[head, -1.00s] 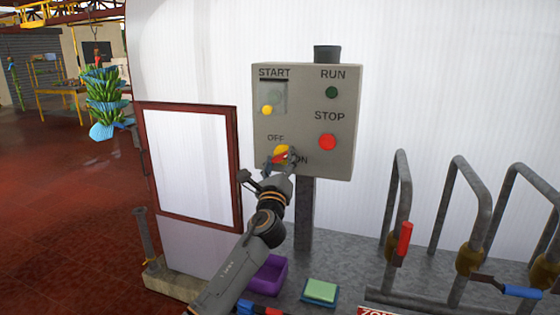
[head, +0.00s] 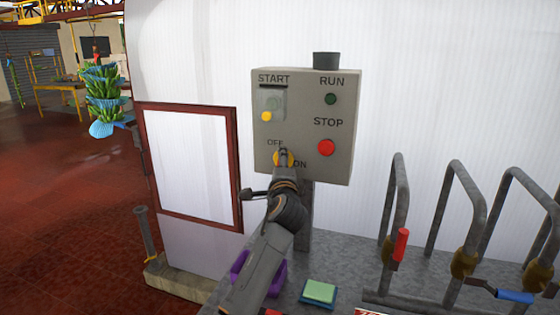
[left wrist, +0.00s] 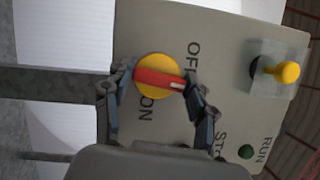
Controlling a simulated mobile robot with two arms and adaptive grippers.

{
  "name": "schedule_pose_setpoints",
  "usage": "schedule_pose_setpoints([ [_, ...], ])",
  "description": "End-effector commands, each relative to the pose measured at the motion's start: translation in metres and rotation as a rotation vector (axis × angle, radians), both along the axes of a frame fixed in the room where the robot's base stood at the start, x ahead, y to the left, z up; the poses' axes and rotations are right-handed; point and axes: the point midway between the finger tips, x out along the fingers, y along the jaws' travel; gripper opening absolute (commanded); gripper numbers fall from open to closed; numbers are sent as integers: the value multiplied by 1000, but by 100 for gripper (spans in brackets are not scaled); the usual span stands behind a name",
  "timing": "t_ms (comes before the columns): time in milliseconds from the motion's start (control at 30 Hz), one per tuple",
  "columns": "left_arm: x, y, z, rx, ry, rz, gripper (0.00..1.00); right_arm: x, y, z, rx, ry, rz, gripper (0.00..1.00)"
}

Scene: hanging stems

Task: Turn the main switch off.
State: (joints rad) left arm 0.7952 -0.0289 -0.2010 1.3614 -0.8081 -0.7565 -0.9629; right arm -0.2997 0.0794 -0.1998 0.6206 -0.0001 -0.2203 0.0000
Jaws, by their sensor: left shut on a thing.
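The main switch (head: 277,160) is a yellow disc with a red handle, low on the grey control box (head: 345,100), between the labels OFF and ON. In the left wrist view the red handle (left wrist: 156,78) has a white mark near one end, which points roughly toward the top of the box, a little off the word OFF. My left gripper (head: 284,153) is at the switch, shut on the handle, with one finger at each end in the left wrist view (left wrist: 155,84). In the head view it hides most of the handle. My right gripper is out of view.
The box also has a yellow START knob (head: 266,116) behind a clear cover, a green RUN lamp (head: 331,99) and a red STOP button (head: 326,148). Pipes with red (head: 401,245) and blue (head: 515,297) valve handles stand right. A purple bin (head: 239,266) and green sponge (head: 319,291) lie below.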

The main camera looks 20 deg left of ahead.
Motion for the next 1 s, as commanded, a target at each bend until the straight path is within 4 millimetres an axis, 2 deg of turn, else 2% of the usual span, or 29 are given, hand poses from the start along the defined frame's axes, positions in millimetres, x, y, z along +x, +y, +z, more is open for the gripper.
schedule_pose_setpoints([
  [333, 0, 0, 0, -150, 8, -1, 25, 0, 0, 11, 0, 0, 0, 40],
  [900, 0, 0, -1, -180, 8, 0, 25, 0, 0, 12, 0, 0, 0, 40],
  [933, 0, 0, -1, -180, 8, 0, 60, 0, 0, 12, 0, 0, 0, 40],
  [1000, 0, 0, -1, -180, 8, 0, 75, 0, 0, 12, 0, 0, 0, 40],
])
